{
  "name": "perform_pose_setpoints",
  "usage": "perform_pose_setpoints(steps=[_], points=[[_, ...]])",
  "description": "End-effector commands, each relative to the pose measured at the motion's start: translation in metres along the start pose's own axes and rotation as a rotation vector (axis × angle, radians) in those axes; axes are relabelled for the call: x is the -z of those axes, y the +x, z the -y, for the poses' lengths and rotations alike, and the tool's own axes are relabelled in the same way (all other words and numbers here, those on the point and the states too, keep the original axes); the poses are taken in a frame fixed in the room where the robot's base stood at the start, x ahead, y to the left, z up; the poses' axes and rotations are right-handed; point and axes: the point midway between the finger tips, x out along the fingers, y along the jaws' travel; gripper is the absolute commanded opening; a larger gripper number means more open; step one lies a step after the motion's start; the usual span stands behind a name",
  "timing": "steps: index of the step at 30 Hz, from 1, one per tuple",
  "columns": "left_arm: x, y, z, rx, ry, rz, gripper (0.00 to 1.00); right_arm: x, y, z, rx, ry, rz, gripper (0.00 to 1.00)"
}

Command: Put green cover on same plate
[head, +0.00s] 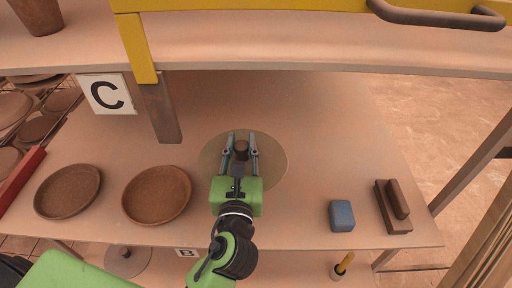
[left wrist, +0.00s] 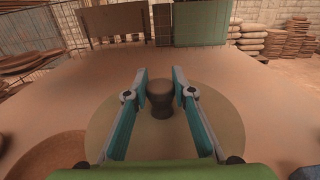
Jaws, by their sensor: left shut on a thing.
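A flat, round olive-green cover (head: 272,167) with a dark brown knob (head: 241,150) lies at the middle of the shelf table. It also shows in the left wrist view as a pale green disc (left wrist: 222,122) with the knob (left wrist: 160,98) upright at its centre. My left gripper (head: 241,137) is over the disc, its fingers on either side of the knob and shut on it. The disc looks level; I cannot tell whether a plate is under it. Two round brown plates stand to the left, a nearer one (head: 157,195) and a farther one (head: 68,191). My right gripper is not in view.
A C sign (head: 106,94) and post stand behind the plates. An upper shelf (head: 300,48) overhangs the back. Another knobbed disc (head: 127,258) lies below the front edge.

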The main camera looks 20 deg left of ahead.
Motion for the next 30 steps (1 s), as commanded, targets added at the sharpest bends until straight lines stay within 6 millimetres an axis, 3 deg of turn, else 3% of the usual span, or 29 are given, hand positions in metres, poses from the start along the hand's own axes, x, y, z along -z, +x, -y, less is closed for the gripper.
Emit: perform_pose_setpoints(steps=[6,12,21,25,30], points=[[0.023,0.054,0.017,-0.002,0.000,0.002,0.00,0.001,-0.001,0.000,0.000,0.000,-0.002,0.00],[0.063,0.081,0.026,-0.001,0.001,0.000,0.00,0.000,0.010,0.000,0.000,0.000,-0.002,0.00],[0.087,0.099,0.032,0.000,0.000,0.000,0.00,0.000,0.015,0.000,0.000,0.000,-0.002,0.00],[0.107,0.098,0.032,0.000,0.002,-0.002,0.00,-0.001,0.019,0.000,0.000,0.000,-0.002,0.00],[0.113,0.098,0.032,0.001,-0.001,0.000,0.00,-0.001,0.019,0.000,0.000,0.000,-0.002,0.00]])
